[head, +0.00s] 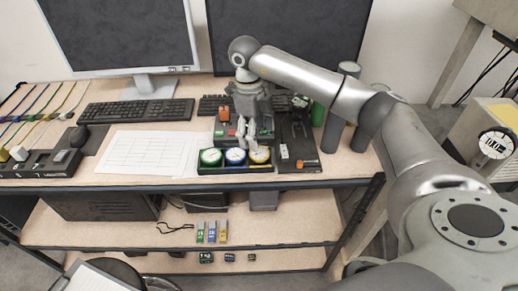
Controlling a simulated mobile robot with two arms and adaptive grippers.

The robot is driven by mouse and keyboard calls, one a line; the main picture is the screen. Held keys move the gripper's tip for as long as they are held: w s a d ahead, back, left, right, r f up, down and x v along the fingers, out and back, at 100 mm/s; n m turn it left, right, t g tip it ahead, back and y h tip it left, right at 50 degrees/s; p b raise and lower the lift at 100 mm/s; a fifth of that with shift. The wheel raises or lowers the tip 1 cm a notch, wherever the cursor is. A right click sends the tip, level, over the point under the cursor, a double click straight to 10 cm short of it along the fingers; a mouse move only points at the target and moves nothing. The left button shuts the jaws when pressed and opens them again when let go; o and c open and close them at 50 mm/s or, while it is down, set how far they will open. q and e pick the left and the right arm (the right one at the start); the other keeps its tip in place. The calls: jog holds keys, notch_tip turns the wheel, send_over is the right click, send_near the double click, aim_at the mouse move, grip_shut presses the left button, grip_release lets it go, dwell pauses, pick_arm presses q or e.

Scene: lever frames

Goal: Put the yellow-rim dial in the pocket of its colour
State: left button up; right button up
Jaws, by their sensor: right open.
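The yellow-rim dial (259,155) lies face up at the right end of a dark tray (234,170) near the table's front edge. A blue-rim dial (235,156) lies in the middle of the tray and a green-rim dial (210,157) at its left end. The dials cover the places under them, so I cannot tell the pocket colours there. My right gripper (246,133) is open and points down, just behind the blue-rim and yellow-rim dials. It holds nothing that I can see. My left gripper is out of view.
Red and orange lever parts (224,116) stand behind the tray, partly hidden by my gripper. A dark board (297,145) with a lever lies to the right. Paper sheets (150,153), a keyboard (135,110) and a dark holder (42,163) are to the left.

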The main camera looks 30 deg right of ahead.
jog(key=r, duration=0.6)
jog(key=shift+w+a+b, duration=0.2)
jog(key=shift+w+b, duration=0.1)
jog(key=shift+b, duration=0.1)
jog(key=shift+f, duration=0.1)
